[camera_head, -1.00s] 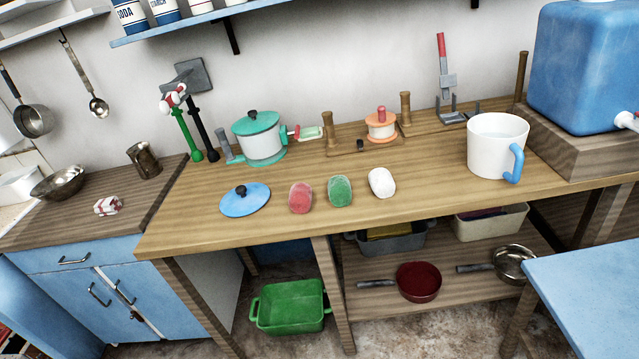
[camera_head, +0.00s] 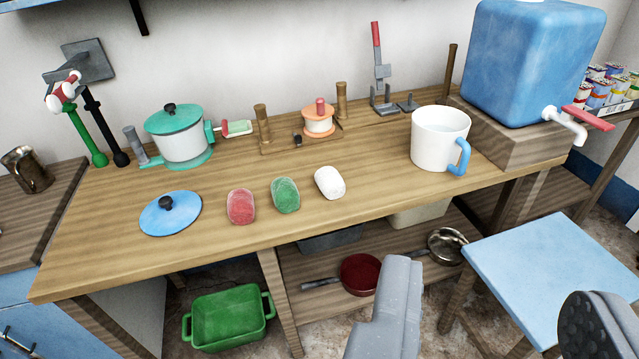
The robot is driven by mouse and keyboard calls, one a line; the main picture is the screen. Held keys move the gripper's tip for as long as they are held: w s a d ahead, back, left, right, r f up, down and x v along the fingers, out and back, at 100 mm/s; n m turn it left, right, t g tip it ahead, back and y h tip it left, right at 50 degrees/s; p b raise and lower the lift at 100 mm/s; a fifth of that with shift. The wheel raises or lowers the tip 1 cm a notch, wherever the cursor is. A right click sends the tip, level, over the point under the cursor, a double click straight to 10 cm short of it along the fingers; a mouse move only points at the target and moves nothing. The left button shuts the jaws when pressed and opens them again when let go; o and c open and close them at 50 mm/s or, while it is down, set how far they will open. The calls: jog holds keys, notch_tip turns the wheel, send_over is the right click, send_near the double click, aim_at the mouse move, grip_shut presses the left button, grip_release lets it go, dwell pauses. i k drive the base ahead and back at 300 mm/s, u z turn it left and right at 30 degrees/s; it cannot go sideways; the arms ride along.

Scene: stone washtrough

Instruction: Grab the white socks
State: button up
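A white rounded bundle (camera_head: 329,182), which looks like the white socks, lies on the wooden worktop (camera_head: 330,228) near its front edge. A green bundle (camera_head: 285,195) and a red bundle (camera_head: 241,206) of like shape lie to its left, apart from it. My gripper (camera_head: 494,285) shows at the lower right, its two grey fingers wide apart with nothing between them. It is nearer the camera than the worktop, to the right of and below the white bundle in the picture.
A white mug with a blue handle (camera_head: 437,140) stands right of the bundles. A blue lid (camera_head: 171,213) lies to the left. A teal-lidded pot (camera_head: 178,136) and a blue water tank (camera_head: 535,60) stand behind. A blue stool (camera_head: 550,265) is at right, a green tub (camera_head: 228,317) below.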

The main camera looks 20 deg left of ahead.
aim_at(329, 182)
jog(key=u, duration=0.1)
jog(key=i, duration=1)
jog(key=z, duration=0.1)
